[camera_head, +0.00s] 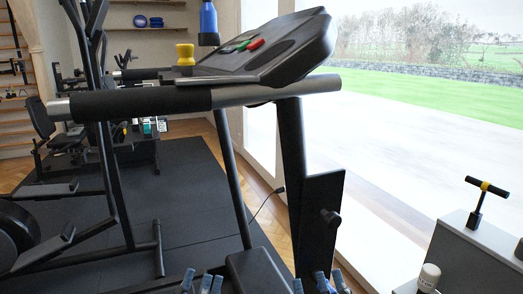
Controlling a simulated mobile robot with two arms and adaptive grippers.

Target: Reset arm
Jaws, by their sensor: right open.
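My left gripper (202,284) shows only as blue fingertips at the bottom edge, left of the middle; how far its jaws are apart is unclear. My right gripper (320,284) shows at the bottom edge, to the right of the left one. It is open, with nothing visible between its blue fingertips. Both grippers are low, in front of the base of a black treadmill (290,165). The rest of both hands and both arms is out of view.
The treadmill's console (262,50) holds a yellow object (185,55), a blue bottle (208,20) and small red and green items. A handrail (150,101) reaches left. At right, a grey cabinet (462,258) bears a black T-handled object (482,200) and a white-bodied bottle (428,278).

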